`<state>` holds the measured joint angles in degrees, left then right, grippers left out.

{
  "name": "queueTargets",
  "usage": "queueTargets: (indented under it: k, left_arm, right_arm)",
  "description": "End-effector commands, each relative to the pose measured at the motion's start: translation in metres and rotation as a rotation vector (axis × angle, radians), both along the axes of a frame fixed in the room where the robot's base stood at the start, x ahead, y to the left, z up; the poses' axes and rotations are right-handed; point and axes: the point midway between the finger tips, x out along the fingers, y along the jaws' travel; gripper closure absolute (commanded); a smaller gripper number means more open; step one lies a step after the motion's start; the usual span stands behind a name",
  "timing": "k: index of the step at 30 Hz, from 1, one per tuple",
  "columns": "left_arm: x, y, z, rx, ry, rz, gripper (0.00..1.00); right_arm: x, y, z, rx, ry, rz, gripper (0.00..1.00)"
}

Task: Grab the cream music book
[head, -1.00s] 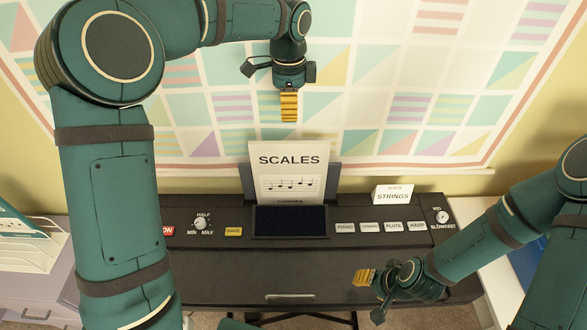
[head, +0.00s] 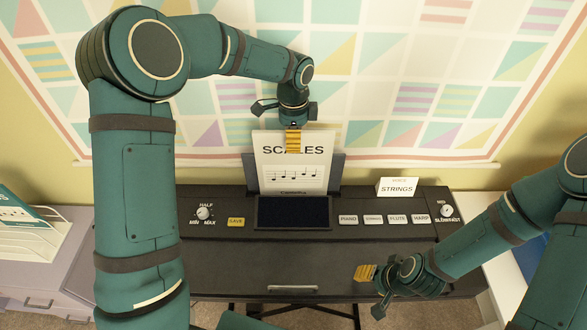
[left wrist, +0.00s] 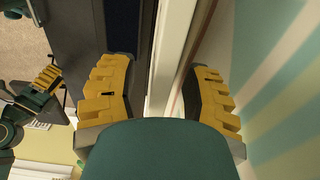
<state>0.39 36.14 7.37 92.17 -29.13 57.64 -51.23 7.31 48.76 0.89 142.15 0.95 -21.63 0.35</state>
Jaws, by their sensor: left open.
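The cream music book (head: 293,170), titled SCALES, stands upright on the keyboard's dark music rest (head: 335,172). My left gripper (head: 293,140) hangs pointing down at the book's top edge, its yellow finger covering part of the title. In the left wrist view, the left gripper (left wrist: 161,78) is open, with one finger on each side of the book's pale edge (left wrist: 172,45). The finger on the right looks close to the book; contact is unclear. My right gripper (head: 366,273) is low in front of the keyboard; its jaw opening is unclear.
The dark keyboard (head: 370,262) has a small screen (head: 292,212) below the book and labelled buttons. A STRINGS card (head: 397,187) stands to the right. The patterned wall hanging (head: 380,100) is close behind. A paper rack (head: 30,235) stands far left.

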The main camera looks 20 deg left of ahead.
Motion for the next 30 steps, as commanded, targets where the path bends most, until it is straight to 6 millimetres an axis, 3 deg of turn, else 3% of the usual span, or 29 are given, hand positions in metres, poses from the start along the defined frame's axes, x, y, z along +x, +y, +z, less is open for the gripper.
queueTargets:
  k: [9, 13, 14, 30]
  left_arm:
    - [0.0000, 0.0000, -0.0048, 0.000, -0.001, 0.000, 0.49]
    - [0.0000, 0.0000, -0.0047, 0.000, -0.001, 0.000, 0.95]
    - [0.0000, 0.0000, -0.0046, 0.000, -0.001, 0.000, 1.00]
    - [-0.0001, -0.0002, -0.0038, 0.000, 0.000, 0.000, 1.00]
  right_arm:
    - [0.0000, 0.0001, -0.0004, 0.000, 0.000, 0.000, 0.53]
    - [0.0000, 0.0001, -0.0004, 0.000, 0.000, 0.000, 0.53]
    - [-0.0001, 0.0001, -0.0004, 0.000, 0.000, 0.000, 0.53]
    - [0.0000, 0.0001, -0.0003, 0.000, 0.000, 0.000, 0.53]
